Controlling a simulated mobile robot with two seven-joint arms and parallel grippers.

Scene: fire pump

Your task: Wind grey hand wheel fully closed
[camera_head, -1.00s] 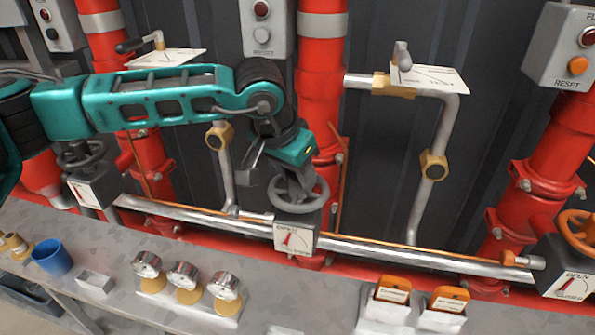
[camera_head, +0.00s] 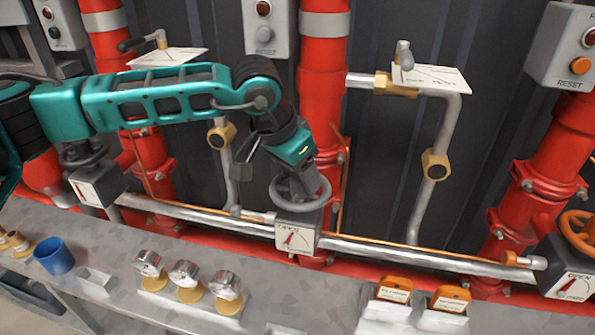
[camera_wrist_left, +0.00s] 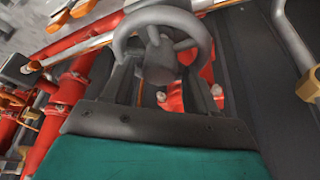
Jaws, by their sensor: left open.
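The grey hand wheel (camera_head: 300,190) stands on a grey valve box in the middle, with a white dial plate and red needle (camera_head: 294,238) on its front. My left gripper (camera_head: 276,172) is open at the wheel's back-left side, its lower part overlapping the rim. In the left wrist view the wheel (camera_wrist_left: 160,60) shows its hub and spokes just past the fingertips, and the two fingers (camera_wrist_left: 160,78) stand apart. Whether a finger touches the rim or a spoke I cannot tell. My right gripper is not in view.
Red pipes (camera_head: 322,100) rise behind. The metal bench (camera_head: 120,255) in front carries a blue cup (camera_head: 53,257), gauges (camera_head: 186,275) and orange-topped boxes (camera_head: 394,288).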

